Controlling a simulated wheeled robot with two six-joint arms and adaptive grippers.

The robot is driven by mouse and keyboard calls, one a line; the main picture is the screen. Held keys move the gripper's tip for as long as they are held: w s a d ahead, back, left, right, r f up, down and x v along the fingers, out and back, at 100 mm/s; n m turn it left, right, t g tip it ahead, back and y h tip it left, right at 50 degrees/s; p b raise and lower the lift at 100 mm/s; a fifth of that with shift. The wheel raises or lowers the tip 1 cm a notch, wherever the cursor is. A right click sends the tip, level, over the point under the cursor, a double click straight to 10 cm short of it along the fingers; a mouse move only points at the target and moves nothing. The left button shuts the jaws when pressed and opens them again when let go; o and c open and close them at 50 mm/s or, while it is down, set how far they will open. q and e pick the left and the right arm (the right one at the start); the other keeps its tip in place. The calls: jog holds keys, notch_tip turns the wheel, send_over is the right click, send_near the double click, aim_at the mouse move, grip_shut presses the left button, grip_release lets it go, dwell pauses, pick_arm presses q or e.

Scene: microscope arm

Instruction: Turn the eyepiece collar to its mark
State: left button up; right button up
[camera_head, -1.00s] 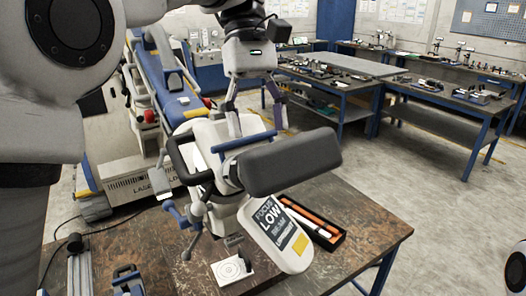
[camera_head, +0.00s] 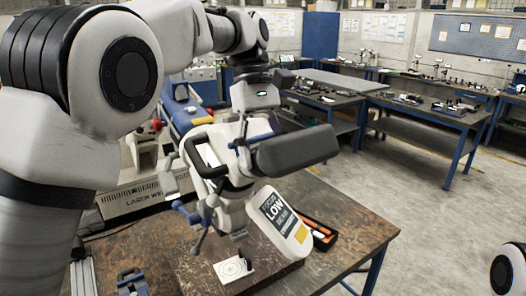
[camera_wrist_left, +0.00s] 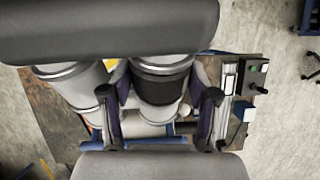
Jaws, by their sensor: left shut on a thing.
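The white microscope (camera_head: 240,205) stands on the bench, with a dark grey padded bar (camera_head: 298,150) in front of its upper part. In the left wrist view, two light eyepiece tubes (camera_wrist_left: 72,85) lie side by side. The right-hand tube carries a dark ribbed collar (camera_wrist_left: 160,88). My left gripper (camera_head: 258,128) reaches down behind the padded bar. In the left wrist view, its fingers (camera_wrist_left: 160,98) stand on both sides of the collar and are shut on it. The collar's mark cannot be made out. My right gripper is out of view.
The brown bench top (camera_head: 330,215) has free room at its right. A white target card (camera_head: 233,268) lies at the microscope's foot. Other workbenches (camera_head: 430,115) stand at the back right.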

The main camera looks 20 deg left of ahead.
pick_arm(q)
jog(key=shift+r+h+b, duration=0.1)
jog(key=shift+h+b, duration=0.2)
dwell(0.4)
jog(key=t+h+b, duration=0.1)
jog(key=n+t+h+b, duration=0.1)
jog(key=t+b, duration=0.2)
jog(key=shift+s+a+f+n+h+b, duration=0.2)
jog(key=shift+s+n+h+b, duration=0.15)
jog(key=shift+n+h, duration=0.05)
jog(key=shift+n+t+h+b, duration=0.4)
jog(key=shift+t+b, duration=0.4)
jog(key=shift+t, duration=0.1)
jog(key=shift+r+t, duration=0.1)
jog(key=shift+t, duration=0.3)
jog(key=shift+b, duration=0.3)
jog(key=o, duration=0.9)
jog(key=shift+c, duration=0.2)
jog(key=shift+s+d+r, duration=0.1)
jog(key=shift+s+d, duration=0.1)
jog(key=shift+s, duration=0.05)
